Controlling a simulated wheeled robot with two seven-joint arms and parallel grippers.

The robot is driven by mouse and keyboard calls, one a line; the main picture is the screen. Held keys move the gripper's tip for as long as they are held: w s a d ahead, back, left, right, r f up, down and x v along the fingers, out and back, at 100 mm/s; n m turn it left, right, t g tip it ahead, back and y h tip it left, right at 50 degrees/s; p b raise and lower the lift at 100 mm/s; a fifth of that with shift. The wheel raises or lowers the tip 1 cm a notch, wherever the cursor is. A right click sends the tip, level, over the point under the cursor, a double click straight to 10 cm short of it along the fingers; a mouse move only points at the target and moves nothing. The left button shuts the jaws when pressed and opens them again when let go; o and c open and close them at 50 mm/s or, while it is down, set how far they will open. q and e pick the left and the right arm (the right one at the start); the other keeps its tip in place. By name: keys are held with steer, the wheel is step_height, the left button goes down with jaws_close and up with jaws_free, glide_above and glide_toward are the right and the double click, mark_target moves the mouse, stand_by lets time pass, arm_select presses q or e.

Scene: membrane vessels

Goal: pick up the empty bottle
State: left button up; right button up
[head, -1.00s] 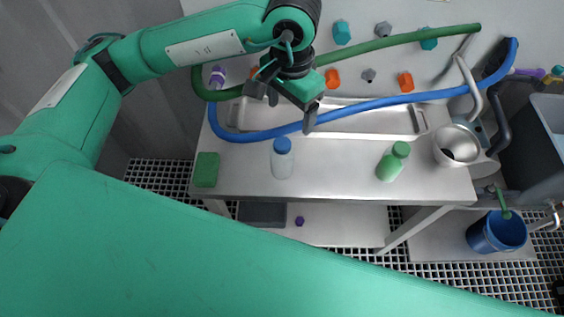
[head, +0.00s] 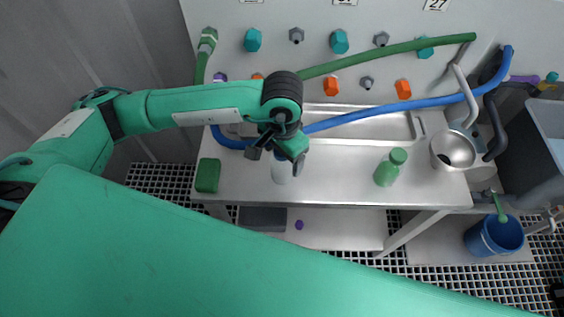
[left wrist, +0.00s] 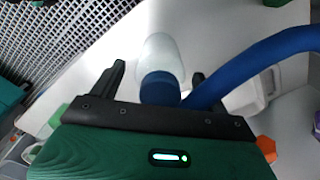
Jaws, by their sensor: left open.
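A clear, whitish bottle with a blue cap (head: 282,174) stands on the steel table, partly hidden under my left gripper in the head view. In the left wrist view its clear body (left wrist: 160,50) and blue cap (left wrist: 160,88) show between the two fingers, with space on both sides. My left gripper (head: 277,160) is open and empty, over the bottle's cap end. A green bottle (head: 388,170) stands farther right on the table. My right gripper is not in view.
A blue hose (head: 380,110) crosses the shallow sink (head: 360,130) behind the bottle and shows close to the right finger in the wrist view. A green block (head: 208,175) lies at the left, a steel bowl (head: 453,149) at the right. The table between the bottles is clear.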

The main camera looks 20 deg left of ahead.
arm_select(q)
steer(key=shift+f, duration=0.8)
steer(key=c, duration=1.1)
steer(key=shift+r, duration=0.1)
steer(key=shift+c, duration=0.2)
